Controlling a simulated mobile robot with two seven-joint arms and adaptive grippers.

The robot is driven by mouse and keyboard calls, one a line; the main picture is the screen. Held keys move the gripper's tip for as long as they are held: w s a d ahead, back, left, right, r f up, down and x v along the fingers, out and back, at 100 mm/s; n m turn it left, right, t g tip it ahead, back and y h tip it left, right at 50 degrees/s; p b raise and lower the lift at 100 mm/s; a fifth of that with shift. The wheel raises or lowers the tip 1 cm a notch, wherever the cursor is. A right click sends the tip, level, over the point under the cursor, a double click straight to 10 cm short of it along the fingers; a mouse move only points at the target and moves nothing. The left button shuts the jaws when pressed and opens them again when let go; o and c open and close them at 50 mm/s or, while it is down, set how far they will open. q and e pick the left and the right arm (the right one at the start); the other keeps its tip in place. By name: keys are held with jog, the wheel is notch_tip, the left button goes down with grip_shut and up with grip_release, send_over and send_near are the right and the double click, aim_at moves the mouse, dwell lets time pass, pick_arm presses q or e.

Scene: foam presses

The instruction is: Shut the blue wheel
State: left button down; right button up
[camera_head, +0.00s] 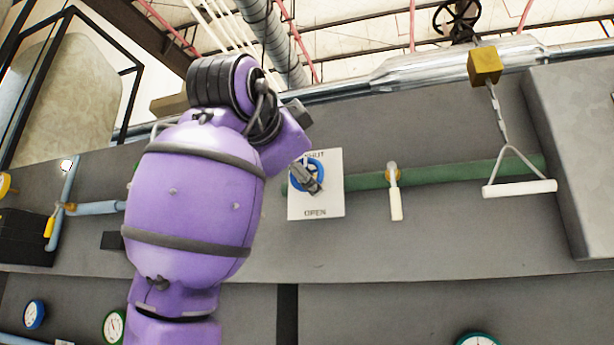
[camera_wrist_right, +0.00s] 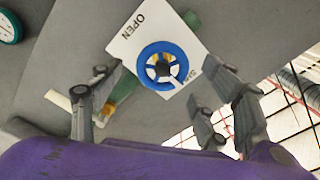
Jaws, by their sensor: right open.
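The blue wheel (camera_head: 321,170) is mounted on a white plate (camera_head: 334,195) marked SHUT at the top and OPEN at the bottom. My right gripper (camera_head: 308,180) is in front of the wheel and hides part of it in the head view. My left gripper is not in view.
A green pipe (camera_head: 440,175) with a white-handled lever (camera_head: 395,203) runs right of the plate. A white pull handle (camera_head: 520,188) hangs from a yellow block (camera_head: 485,66). A grey box (camera_head: 575,150) juts out at the right. Gauges (camera_head: 34,313) sit below.

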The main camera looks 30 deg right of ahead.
jog(key=v, duration=0.7)
jog(key=shift+w, duration=0.1)
